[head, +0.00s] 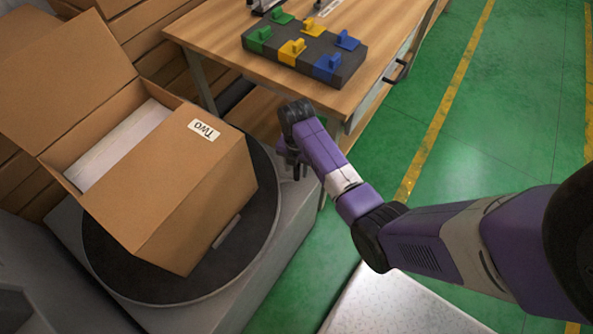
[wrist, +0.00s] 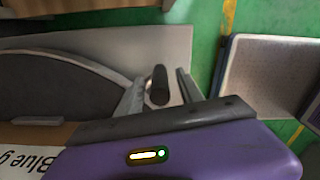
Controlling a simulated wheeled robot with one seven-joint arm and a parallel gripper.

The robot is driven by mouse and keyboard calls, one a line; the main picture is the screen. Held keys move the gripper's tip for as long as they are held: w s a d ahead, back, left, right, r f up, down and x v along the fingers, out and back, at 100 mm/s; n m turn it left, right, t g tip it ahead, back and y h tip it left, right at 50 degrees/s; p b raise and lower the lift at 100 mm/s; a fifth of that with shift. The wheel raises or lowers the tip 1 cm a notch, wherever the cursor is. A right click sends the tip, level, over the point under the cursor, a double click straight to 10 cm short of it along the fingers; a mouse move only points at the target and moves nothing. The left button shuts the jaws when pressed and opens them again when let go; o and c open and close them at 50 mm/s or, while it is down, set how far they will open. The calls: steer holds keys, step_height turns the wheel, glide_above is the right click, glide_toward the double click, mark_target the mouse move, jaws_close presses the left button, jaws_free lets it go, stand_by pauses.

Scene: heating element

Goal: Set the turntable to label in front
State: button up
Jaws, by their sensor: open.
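The turntable (head: 110,262) is a dark round disc on a grey base at the left of the head view; its rim also shows in the wrist view (wrist: 55,85). An open cardboard box (head: 190,205) stands on it. A white label (head: 204,130) reading "Two", upside down in the picture, is on the box near its upper edge. In the wrist view, a label reading "Blue g" (wrist: 28,160) shows, cut off. My gripper (head: 293,168) is open beside the turntable's right edge. A dark knob (wrist: 158,86) shows between its fingers in the wrist view; contact cannot be told.
A wooden table (head: 225,45) stands behind, bearing a dark block (head: 320,70) with green, yellow and blue pieces. Stacked cardboard boxes are at the back left. A light speckled panel (head: 390,305) lies low at the front. Green floor is clear at right.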

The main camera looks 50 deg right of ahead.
steer(key=shift+f, duration=0.95)
steer(key=shift+c, duration=0.4)
jaws_close()
stand_by(0.4)
